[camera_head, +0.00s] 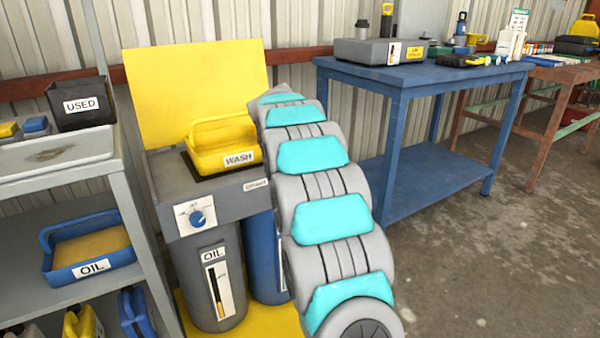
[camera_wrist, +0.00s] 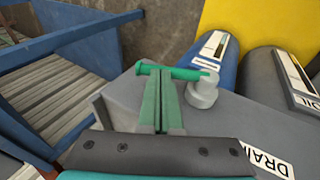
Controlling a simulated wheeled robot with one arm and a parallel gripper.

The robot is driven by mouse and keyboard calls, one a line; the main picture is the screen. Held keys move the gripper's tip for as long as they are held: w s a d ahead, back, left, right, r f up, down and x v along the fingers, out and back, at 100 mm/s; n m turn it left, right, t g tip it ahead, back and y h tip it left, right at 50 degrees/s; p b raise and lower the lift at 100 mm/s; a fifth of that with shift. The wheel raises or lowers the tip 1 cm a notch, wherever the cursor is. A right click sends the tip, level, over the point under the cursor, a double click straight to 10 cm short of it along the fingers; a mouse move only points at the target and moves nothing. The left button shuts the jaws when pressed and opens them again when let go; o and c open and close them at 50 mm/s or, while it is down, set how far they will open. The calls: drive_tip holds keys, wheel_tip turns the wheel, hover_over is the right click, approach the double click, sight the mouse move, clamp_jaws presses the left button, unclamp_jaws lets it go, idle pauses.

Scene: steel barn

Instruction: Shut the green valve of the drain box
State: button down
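The green valve lever (camera_wrist: 178,73) shows in the wrist view as a bar lying crosswise, its right end over a grey round valve body (camera_wrist: 203,92). The valve body is on the grey drain box (camera_wrist: 230,120), whose label is partly cut off. My gripper (camera_wrist: 161,84) has its two green fingers close together, with nothing seen between them. Their tips reach the lever's middle; I cannot tell if they touch it. In the head view the drain box (camera_head: 170,188) carries a blue knob (camera_head: 198,218); my arm hides the valve and my gripper.
A yellow WASH basin (camera_head: 225,145) sits on the box. Below are a grey OIL drum (camera_head: 205,275) and a blue drum (camera_head: 262,255). A grey shelf (camera_head: 80,175) stands left, a blue workbench (camera_head: 410,75) right. Open floor lies at right front.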

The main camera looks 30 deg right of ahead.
drive_tip(key=shift+d+f+b, duration=0.35)
drive_tip(key=shift+d+f, duration=0.65)
drive_tip(key=shift+f, duration=0.15)
drive_tip(key=shift+s+f, duration=0.1)
drive_tip(key=shift+f, duration=0.1)
wheel_tip(320, 180, up, 14)
drive_tip(key=s, duration=0.2)
drive_tip(key=shift+s+r, duration=0.15)
drive_tip(key=shift+s, duration=0.1)
idle(0.5)
